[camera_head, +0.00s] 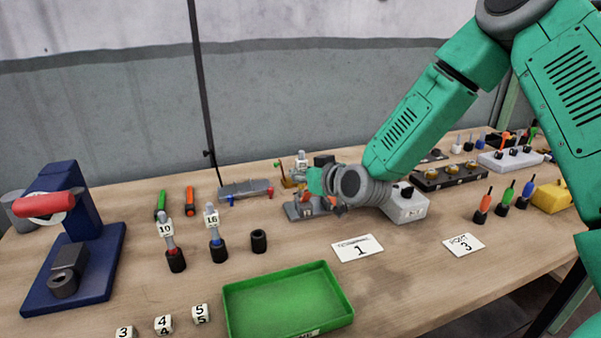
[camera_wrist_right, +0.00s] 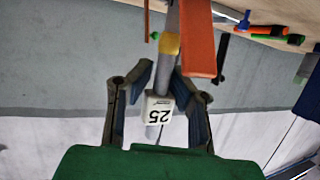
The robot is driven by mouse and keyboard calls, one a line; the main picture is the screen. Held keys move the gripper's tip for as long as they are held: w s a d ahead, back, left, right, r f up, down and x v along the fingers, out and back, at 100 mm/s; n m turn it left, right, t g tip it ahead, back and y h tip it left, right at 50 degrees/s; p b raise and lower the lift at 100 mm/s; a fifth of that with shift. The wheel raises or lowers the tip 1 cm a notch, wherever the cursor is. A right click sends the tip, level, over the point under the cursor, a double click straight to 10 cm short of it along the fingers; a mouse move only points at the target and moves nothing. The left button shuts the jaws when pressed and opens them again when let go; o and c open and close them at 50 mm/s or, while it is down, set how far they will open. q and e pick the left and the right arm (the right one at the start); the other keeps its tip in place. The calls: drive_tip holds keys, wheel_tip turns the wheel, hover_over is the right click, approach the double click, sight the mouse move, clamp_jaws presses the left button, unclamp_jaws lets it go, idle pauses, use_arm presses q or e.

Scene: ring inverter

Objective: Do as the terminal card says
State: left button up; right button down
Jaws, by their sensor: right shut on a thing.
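The terminal card (camera_head: 358,248) lies on the bench and shows a large 1. A second card (camera_head: 464,245), seemingly reading PORT, shows a 3. My right gripper (camera_head: 320,182) is over the back middle of the bench, near a small grey device (camera_head: 298,211). In the right wrist view, the right gripper (camera_wrist_right: 161,80) is shut on a grey-shafted tool with a white 25 tag (camera_wrist_right: 158,108) and a yellow band. The tool's working end is unclear. Tools tagged 10 (camera_head: 166,230) and 16 (camera_head: 212,222) stand in black holders; an empty holder (camera_head: 259,241) is beside them. My left gripper is not in view.
A green tray (camera_head: 232,311) lies at the front, beside several numbered cubes (camera_head: 163,325). A blue press with a red handle (camera_head: 45,204) stands left. A white box (camera_head: 407,209) is close to my right wrist. Orange, green and blue drivers (camera_head: 505,203) stand right.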

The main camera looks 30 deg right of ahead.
drive_tip(key=shift+f+b, duration=0.55)
drive_tip(key=shift+f, duration=0.35)
drive_tip(key=c, duration=1.4)
unclamp_jaws()
drive_tip(key=shift+r, duration=0.1)
drive_tip(key=v, duration=1.1)
drive_tip(key=shift+s, duration=0.4)
